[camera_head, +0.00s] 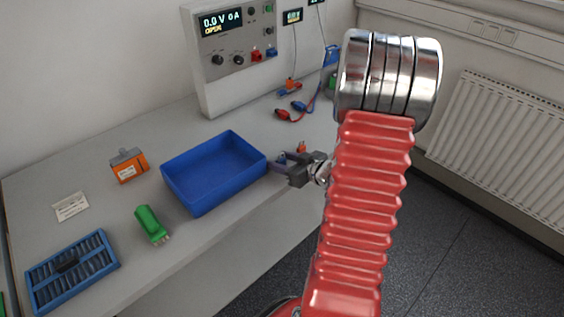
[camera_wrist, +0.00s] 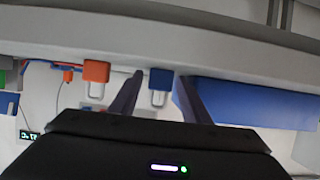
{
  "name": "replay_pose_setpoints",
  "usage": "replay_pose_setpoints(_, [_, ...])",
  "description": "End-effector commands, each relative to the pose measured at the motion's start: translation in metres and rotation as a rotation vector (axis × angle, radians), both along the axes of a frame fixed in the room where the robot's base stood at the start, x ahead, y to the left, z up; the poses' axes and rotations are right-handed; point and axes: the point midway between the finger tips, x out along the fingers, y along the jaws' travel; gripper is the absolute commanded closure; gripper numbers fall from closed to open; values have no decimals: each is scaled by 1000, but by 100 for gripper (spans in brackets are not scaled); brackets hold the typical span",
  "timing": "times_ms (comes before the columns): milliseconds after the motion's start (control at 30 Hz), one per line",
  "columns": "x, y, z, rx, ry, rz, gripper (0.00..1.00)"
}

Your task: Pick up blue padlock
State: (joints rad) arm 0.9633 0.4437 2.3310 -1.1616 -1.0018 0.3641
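The blue padlock (camera_wrist: 160,84) has a blue body and a pale shackle. In the wrist view it shows between the two dark fingers of my gripper (camera_wrist: 160,77), which stand apart with gaps on both sides of it. I cannot tell how far it lies between the fingertips. In the head view my gripper (camera_head: 281,161) is low at the table's front edge, just right of the blue tray. I cannot make out the blue padlock there; my gripper and arm cover that area.
An orange padlock (camera_wrist: 96,74) is beside the blue one; it also shows in the head view (camera_head: 302,147). The blue tray (camera_head: 196,199) is close by my gripper. The power supply (camera_head: 240,60) and clip leads (camera_head: 284,114) are behind. A green device (camera_head: 150,222) lies left.

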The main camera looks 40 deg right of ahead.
Motion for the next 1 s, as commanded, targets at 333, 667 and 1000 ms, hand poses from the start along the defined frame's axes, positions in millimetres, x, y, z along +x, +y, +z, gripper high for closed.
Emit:
replay_pose_setpoints(333, [0, 0, 0, 0, 0, 0, 82])
replay_pose_setpoints(667, [0, 0, 0, 0, -1, 0, 98])
replay_pose_setpoints(1000, [0, 0, 9, -1, -2, -1, 98])
